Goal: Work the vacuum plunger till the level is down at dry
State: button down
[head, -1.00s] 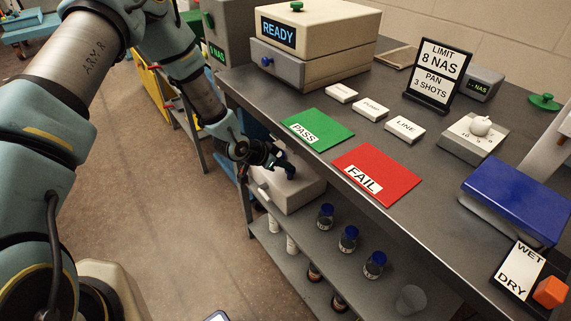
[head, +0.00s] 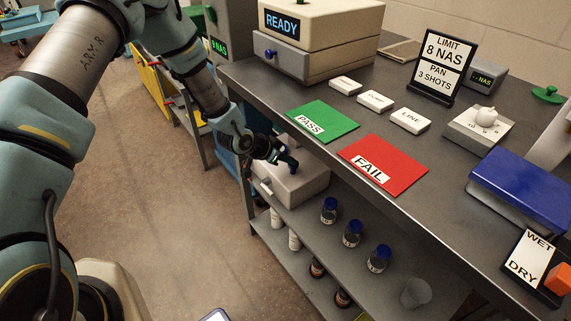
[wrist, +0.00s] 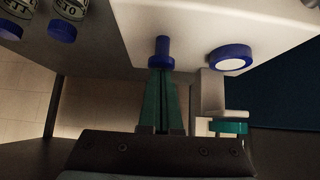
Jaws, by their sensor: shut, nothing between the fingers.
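My gripper (head: 288,160) is shut and empty, just above a pale box (head: 300,187) on the shelf under the bench edge. In the wrist view its green fingers (wrist: 161,98) are together, tips at a blue knob (wrist: 163,50) on a short stem, seemingly the plunger. They line up with the knob; whether they touch it I cannot tell. A second round blue part with a white face (wrist: 231,59) sits beside it on the box. The WET/DRY card (head: 530,262) stands at the far right. An orange block (head: 560,279) is by its lower part, nearer DRY.
Green PASS (head: 323,121) and red FAIL (head: 383,166) mats lie along the bench edge above my gripper. Several blue-capped bottles (head: 352,234) and a clear cup (head: 415,293) stand on the shelf. A blue-lidded case (head: 525,188) is at right. The floor at left is clear.

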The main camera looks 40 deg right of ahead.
jog(key=b+v, duration=0.2)
jog(key=v, duration=0.8)
jog(key=shift+r, duration=0.45)
jog(key=w+a+r+n+t+y+p, duration=0.15)
jog(key=w+a+r+n+y, duration=0.3)
jog(key=a, duration=0.75)
jog(key=w+a+r+n+t+y, duration=0.25)
jog(key=w+a+r, duration=0.35)
jog(key=a, duration=0.6)
jog(key=s+a+r+n, duration=0.2)
jog(key=a+n, duration=0.1)
jog(key=a, duration=0.3)
jog(key=s+a+r+n+g+y, duration=0.1)
jog(key=s+a+r+n, duration=0.2)
jog(key=a, duration=0.4)
jog(key=s+a+r+n+g, duration=0.1)
jog(key=s+a+r+n, duration=0.1)
jog(key=a, duration=0.4)
jog(key=shift+s+a+r+n+y+p, duration=0.2)
jog(key=shift+r+n+y+p, duration=0.25)
jog(key=shift+n, duration=0.75)
jog(key=shift+r, duration=0.1)
